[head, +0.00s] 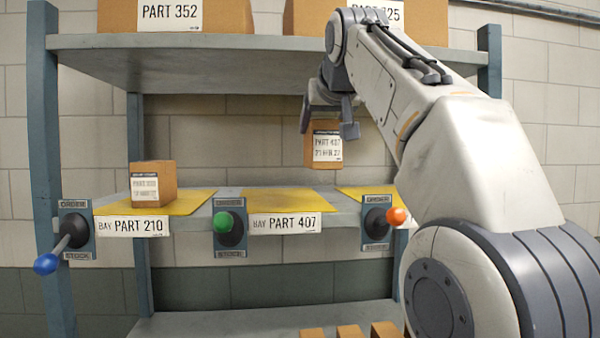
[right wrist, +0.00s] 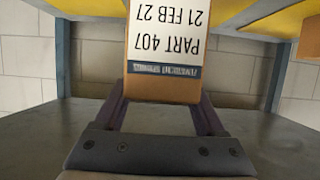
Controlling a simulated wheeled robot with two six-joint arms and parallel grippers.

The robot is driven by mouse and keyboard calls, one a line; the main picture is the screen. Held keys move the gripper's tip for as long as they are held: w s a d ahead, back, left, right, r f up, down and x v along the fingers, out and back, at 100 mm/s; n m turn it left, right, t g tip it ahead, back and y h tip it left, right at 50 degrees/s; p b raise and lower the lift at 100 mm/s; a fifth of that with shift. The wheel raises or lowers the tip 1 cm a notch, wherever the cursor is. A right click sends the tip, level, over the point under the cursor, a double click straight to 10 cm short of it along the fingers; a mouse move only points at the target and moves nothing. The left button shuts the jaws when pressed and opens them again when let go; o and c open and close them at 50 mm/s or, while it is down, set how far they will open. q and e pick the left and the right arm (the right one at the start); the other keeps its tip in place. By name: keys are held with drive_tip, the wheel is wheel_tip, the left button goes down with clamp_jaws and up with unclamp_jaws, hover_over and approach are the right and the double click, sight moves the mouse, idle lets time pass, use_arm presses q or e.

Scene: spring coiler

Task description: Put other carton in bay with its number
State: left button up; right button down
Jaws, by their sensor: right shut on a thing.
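My right gripper (head: 328,122) is shut on a small brown carton (head: 325,150) and holds it in the air above the bay labelled PART 407 (head: 285,223). In the right wrist view the carton (right wrist: 165,60) sits between the two fingers, and its upside-down label reads PART 407, 21 FEB 27. The yellow mat (head: 288,199) of that bay is bare. Another carton (head: 153,183) stands upright on the mat of the bay labelled PART 210 (head: 133,226); its label is too blurred to read. My left gripper is not in view.
Blue (head: 46,263), green (head: 223,222) and orange (head: 397,216) knobbed levers stick out from the shelf front between ORDER and STOCK marks. An upper shelf (head: 230,64) with large cartons hangs overhead. My right arm partly covers a third bay mat (head: 372,199).

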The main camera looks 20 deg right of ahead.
drive_tip(key=shift+w+a+f, duration=0.55)
drive_tip(key=shift+w+f, duration=0.25)
drive_tip(key=shift+f, duration=0.4)
drive_tip(key=shift+w+a+f, duration=0.6)
drive_tip(key=shift+w+f, duration=0.2)
drive_tip(key=shift+f, duration=0.45)
drive_tip(key=shift+w+a+f, duration=0.55)
drive_tip(key=shift+w+f, duration=0.25)
drive_tip(key=shift+f, duration=0.4)
drive_tip(key=shift+f+b, duration=0.2)
drive_tip(key=shift+b, duration=0.1)
unclamp_jaws()
